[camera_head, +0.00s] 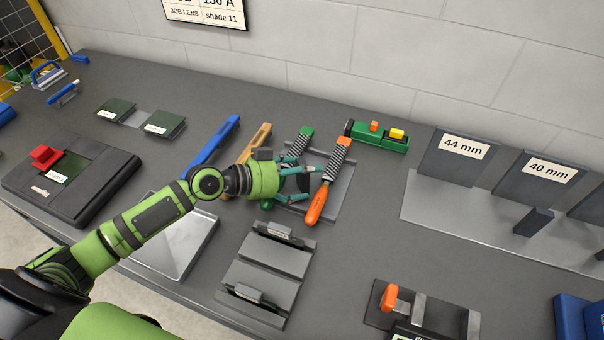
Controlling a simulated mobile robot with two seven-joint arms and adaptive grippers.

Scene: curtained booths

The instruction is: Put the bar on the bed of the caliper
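My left gripper (308,184) reaches in from the left over a grey rack. Its two teal fingers are apart, beside the orange-handled brush (316,203); nothing is clearly held between them. A device with an orange knob and upright grey jaws (418,308) at the bottom right looks like the caliper; its lower part is cut off by the frame. I cannot tell for certain which thing is the bar; a small dark block (534,221) stands on the light plate at the right. My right gripper is not in view.
Dark upright panels marked 44 mm (462,154) and 40 mm (545,178) stand on the plate. A grey two-part fixture (267,266) and a metal tray (182,262) lie nearer. A green box (378,138) stands by the wall. Some bench between fixture and caliper is clear.

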